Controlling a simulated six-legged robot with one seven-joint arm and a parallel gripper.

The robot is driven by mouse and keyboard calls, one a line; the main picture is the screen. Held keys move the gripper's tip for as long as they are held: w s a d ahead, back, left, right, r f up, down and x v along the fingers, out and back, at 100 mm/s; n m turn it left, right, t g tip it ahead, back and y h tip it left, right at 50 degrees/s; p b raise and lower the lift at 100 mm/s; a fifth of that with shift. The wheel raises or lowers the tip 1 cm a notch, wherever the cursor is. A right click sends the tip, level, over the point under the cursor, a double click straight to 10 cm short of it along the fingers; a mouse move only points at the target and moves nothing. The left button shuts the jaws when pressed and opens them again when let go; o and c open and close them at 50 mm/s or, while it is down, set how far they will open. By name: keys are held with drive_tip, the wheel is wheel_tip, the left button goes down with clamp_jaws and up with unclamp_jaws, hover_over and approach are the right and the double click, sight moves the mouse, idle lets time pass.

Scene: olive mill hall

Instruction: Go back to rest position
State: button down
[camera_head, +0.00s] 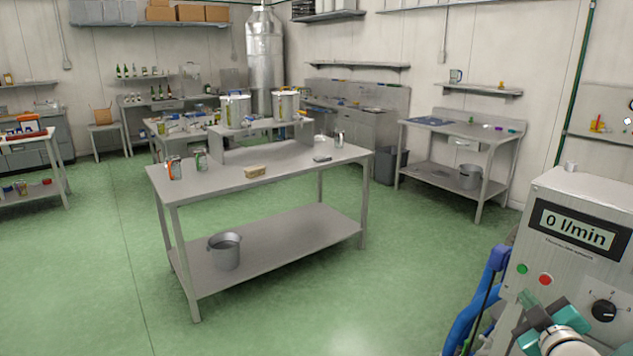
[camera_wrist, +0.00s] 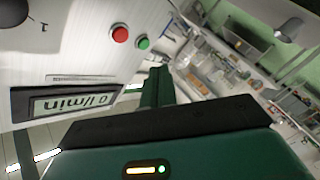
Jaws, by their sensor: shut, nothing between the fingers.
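My gripper (camera_wrist: 157,86) shows in the wrist view as dark green fingers close together, with nothing visible between them. The fingers point toward the gap beside a pale control box (camera_wrist: 90,65), which fills the upper left of that view upside down. In the head view the control box (camera_head: 575,205) stands at the right edge. Its display reads 0 l/min, with a green button (camera_head: 522,268), a red button (camera_head: 545,279) and a black knob (camera_head: 604,310) below. Teal and grey parts of my arm show low in front of it.
A steel table (camera_head: 300,176) stands mid-hall with cans, a tan block and a raised shelf with pots; a bucket (camera_head: 225,252) sits on its lower shelf. A blue hose (camera_head: 470,318) runs beside the control box. Green floor (camera_head: 90,290) is clear in front and left.

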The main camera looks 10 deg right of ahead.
drive_tip(key=w+a+r+m+g, duration=0.15)
drive_tip(key=a+m+g, duration=0.35)
drive_tip(key=a, duration=1)
drive_tip(key=s+a+f+g+y, duration=0.1)
drive_tip(key=s+a+g+y, duration=0.1)
drive_tip(key=s+a, duration=0.4)
drive_tip(key=s+a+m+g+y, duration=0.1)
drive_tip(key=s+a+g+y, duration=0.2)
drive_tip(key=a, duration=0.9)
drive_tip(key=s, duration=0.3)
drive_tip(key=shift+s+f+g, duration=0.3)
drive_tip(key=shift+f, duration=0.1)
drive_tip(key=shift+d, duration=0.15)
